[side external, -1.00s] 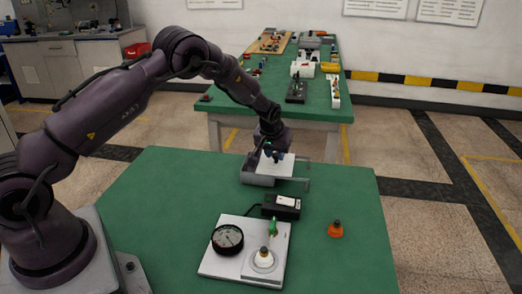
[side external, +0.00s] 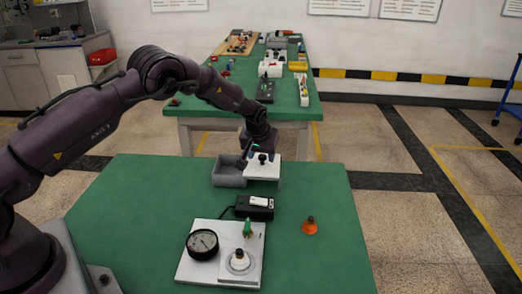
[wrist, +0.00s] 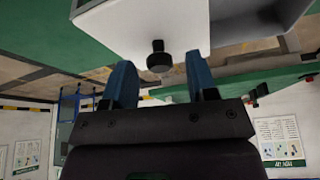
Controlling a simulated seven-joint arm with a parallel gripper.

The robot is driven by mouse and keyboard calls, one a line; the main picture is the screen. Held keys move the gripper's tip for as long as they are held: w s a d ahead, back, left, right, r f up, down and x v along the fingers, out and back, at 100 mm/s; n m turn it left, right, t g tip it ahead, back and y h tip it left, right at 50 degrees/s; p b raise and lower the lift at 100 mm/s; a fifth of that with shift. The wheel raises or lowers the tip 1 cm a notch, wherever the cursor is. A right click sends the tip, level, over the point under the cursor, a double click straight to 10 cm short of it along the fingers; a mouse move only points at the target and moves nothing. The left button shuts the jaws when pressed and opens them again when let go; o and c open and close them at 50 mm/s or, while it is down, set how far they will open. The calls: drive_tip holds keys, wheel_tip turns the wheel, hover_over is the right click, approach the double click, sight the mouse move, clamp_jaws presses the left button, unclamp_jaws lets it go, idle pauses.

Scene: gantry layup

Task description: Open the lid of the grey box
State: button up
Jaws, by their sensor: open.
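The grey box (side external: 228,174) stands at the back edge of the green table, its left part uncovered with the hollow inside showing. Its white lid (side external: 274,170) is level and shifted to the right, reaching past the box's right side. A black knob (side external: 262,160) sits on the lid. My gripper (side external: 255,151) is at the knob. In the wrist view my open gripper (wrist: 161,68) has one blue finger on each side of the knob (wrist: 159,56), with visible gaps. The lid (wrist: 140,27) and the box (wrist: 262,22) also show there.
In front of the box are a black switch box (side external: 254,207), a white board (side external: 197,266) with a gauge (side external: 202,244), and an orange piece with a dark top (side external: 310,227). The table's right side is mostly clear. A second green table (side external: 200,104) with several items stands behind.

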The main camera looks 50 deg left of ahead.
drive_tip(key=v, duration=1.3)
drive_tip(key=shift+s+f, duration=0.1)
drive_tip(key=shift+f, duration=0.05)
drive_tip(key=s+d+r+m, duration=0.2)
drive_tip(key=s+r, duration=0.3)
drive_tip(key=s, duration=0.6)
drive_tip(key=s+d+r+m+t+h, duration=0.1)
drive_tip(key=s+r, duration=0.4)
drive_tip(key=s, duration=0.7)
drive_tip(key=s+d+r+m+t+h, duration=0.1)
drive_tip(key=s+d+r+m, duration=0.2)
drive_tip(key=s, duration=0.8)
wheel_tip(320, 180, up, 3)
drive_tip(key=d, duration=0.2)
drive_tip(key=shift+s+d+m, duration=0.2)
drive_tip(key=shift+d+m, duration=0.15)
drive_tip(key=shift+m, duration=0.05)
